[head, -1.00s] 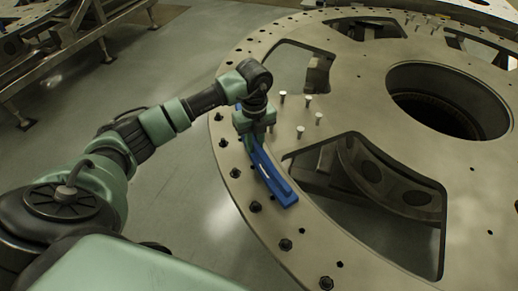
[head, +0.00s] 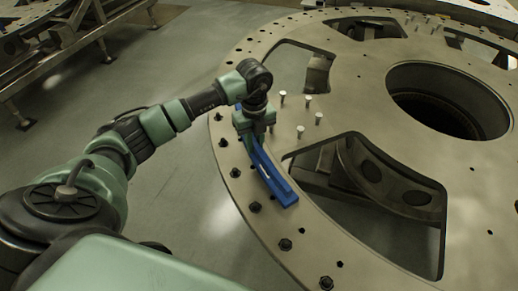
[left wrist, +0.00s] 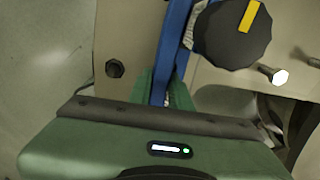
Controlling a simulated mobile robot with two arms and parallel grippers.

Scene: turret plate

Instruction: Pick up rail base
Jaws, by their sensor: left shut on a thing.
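The rail base is a blue curved bar (head: 272,178) lying along the outer rim of the turret plate (head: 300,228) in the head view. Its near end points toward the front right and its far part runs under my left gripper (head: 254,132). My left gripper is shut on the bar from above. In the left wrist view the blue bar (left wrist: 175,45) runs down between the green fingers (left wrist: 160,90). I cannot tell whether the bar still touches the plate. My right gripper is not in view.
Several silver pins (head: 300,131) stand on the plate right of the gripper. Black bolts (head: 255,207) line the rim. A black knob with a yellow mark (left wrist: 232,32) shows beside the bar. The plate has large cutouts and a round central hole (head: 450,100).

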